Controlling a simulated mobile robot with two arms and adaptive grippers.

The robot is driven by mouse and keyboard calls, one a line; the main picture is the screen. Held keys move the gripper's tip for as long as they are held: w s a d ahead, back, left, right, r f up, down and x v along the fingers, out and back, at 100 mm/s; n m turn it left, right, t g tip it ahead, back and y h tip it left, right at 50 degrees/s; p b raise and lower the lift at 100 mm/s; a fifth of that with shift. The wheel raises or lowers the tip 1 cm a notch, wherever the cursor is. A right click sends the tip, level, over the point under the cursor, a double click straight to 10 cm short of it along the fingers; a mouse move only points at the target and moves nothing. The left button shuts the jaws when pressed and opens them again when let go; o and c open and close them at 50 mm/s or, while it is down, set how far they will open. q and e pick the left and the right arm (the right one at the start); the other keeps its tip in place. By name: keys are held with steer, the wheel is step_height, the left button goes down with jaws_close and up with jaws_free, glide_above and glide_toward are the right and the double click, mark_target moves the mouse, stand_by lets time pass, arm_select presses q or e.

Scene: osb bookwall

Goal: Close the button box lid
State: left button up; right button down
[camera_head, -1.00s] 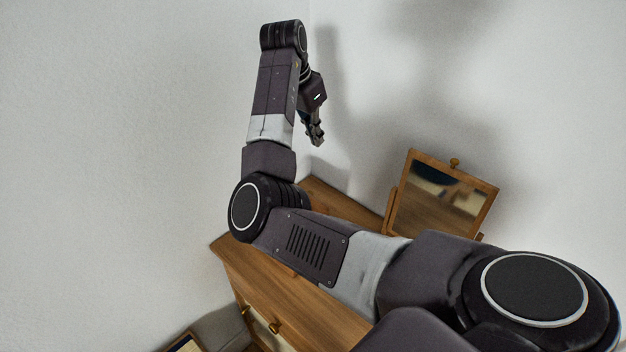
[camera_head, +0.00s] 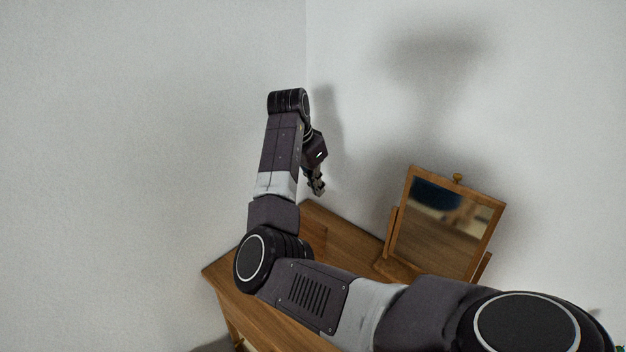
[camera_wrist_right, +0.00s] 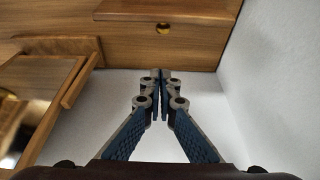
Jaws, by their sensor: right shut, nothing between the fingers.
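My right gripper (camera_head: 317,188) hangs from the raised right arm above the far left part of the wooden dresser top (camera_head: 345,228). In the right wrist view its fingers (camera_wrist_right: 155,76) are together and empty. A wooden piece with a round brass fitting (camera_wrist_right: 163,28) lies past the fingertips in that view; I cannot tell whether it is the button box. In the head view a small wooden block-like shape (camera_head: 315,237) shows partly behind my arm. No lid can be made out clearly. My left gripper is out of view.
A tilting wood-framed mirror (camera_head: 446,215) stands on the dresser top, right of my gripper; its frame also shows at the left of the right wrist view (camera_wrist_right: 62,92). White walls (camera_head: 150,120) meet in a corner behind the arm. My right arm covers much of the dresser.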

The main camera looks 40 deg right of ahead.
mark_target(304, 228)
steer(key=f, duration=0.1)
steer(key=a+f+p, duration=0.1)
steer(key=f, duration=0.1)
steer(key=a+f+p, duration=0.1)
steer(key=shift+s+a+f, duration=0.1)
steer(key=shift+a+f, duration=0.15)
steer(key=shift+f, duration=0.05)
steer(key=shift+d, duration=0.1)
